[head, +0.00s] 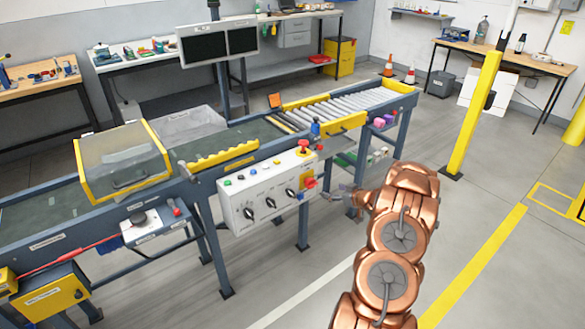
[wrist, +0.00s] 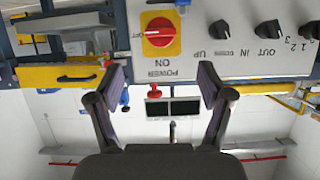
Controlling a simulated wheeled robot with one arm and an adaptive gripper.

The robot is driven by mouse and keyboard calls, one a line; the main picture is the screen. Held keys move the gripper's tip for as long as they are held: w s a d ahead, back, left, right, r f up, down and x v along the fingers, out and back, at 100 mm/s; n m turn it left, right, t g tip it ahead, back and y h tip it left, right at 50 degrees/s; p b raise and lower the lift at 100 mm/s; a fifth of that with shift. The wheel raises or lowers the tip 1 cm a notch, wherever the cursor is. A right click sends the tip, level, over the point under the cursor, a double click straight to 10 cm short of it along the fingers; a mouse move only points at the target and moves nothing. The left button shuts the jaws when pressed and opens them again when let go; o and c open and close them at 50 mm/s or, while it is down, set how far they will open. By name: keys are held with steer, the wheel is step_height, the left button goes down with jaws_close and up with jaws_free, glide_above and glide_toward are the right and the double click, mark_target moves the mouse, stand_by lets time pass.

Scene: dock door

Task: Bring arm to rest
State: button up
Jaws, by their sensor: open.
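My copper arm reaches up from the bottom right of the head view. My gripper (head: 342,196) is just right of the white control panel (head: 238,208). The wrist view is upside down; there my gripper (wrist: 161,84) is open, with nothing between its two fingers. Beyond the fingertips is a red rotary switch (wrist: 160,32) on a yellow plate, beside the words POWER and ON. The switch also shows at the panel's right end in the head view (head: 309,183). The fingers appear apart from it.
The conveyor (head: 340,106) runs behind the panel, with a yellow-framed clear guard (head: 124,158) at left. A yellow post (head: 473,115) stands at right. A monitor (head: 218,43) stands behind the conveyor. Floor right of my arm is clear, with a yellow line (head: 475,265).

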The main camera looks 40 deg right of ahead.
steer(key=w+a+r+g+h, duration=0.2)
steer(key=w+r, duration=0.1)
steer(key=r, duration=0.4)
steer(key=w+a+r+g+h, duration=0.1)
steer(key=w+a+r+h, duration=0.15)
steer(key=r, duration=0.35)
steer(key=s+a+r+m+g+p, duration=0.15)
steer(key=s+a+r+g, duration=0.3)
steer(key=a+r, duration=0.65)
steer(key=s+a+r+g+y, duration=0.1)
steer(key=s+a+g, duration=0.1)
steer(key=s+a, duration=1)
steer(key=s+a+r+n+g+y, duration=0.1)
steer(key=s+a+g+y, duration=0.1)
steer(key=s+a, duration=1)
steer(key=s+a+r+n+g+y, duration=0.1)
steer(key=s+a+g, duration=0.3)
steer(key=s+a, duration=0.8)
steer(key=s, duration=0.3)
steer(key=shift+a+r+y, duration=0.25)
steer(key=shift+y, duration=0.1)
steer(key=shift+c, duration=0.3)
